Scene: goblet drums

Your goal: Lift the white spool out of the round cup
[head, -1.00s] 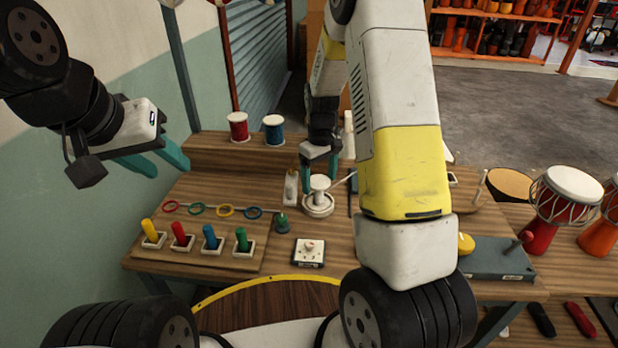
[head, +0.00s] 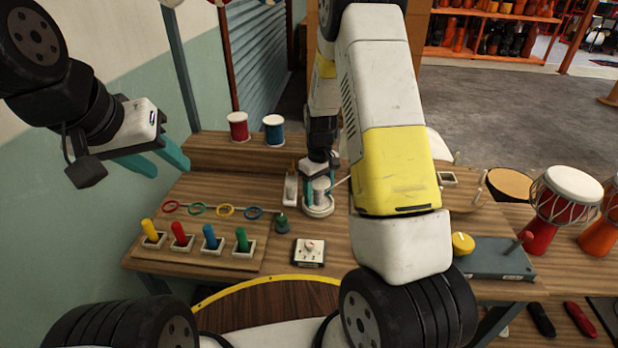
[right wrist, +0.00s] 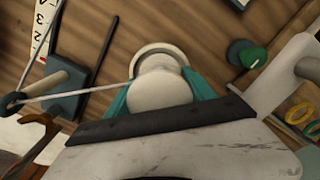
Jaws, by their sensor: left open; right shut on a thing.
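The white spool (head: 319,188) stands upright in the round white cup (head: 319,211) on the wooden workbench. My right gripper (head: 320,180) is shut on the spool, with a teal finger on either side. In the right wrist view the spool's round white top (right wrist: 160,90) lies between the teal fingers, and the cup's rim (right wrist: 160,50) shows behind it. A thin white thread runs from the spool. The spool's lower end is hidden in the cup. My left gripper (head: 160,164) is open and empty, high at the left, away from the bench.
A red spool (head: 238,127) and a blue spool (head: 274,130) stand on the back ledge. Coloured pegs in white holders line the front left. A white bottle-like item (head: 291,188) stands just left of the cup. A grey box (head: 490,259) with a yellow knob is at the right.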

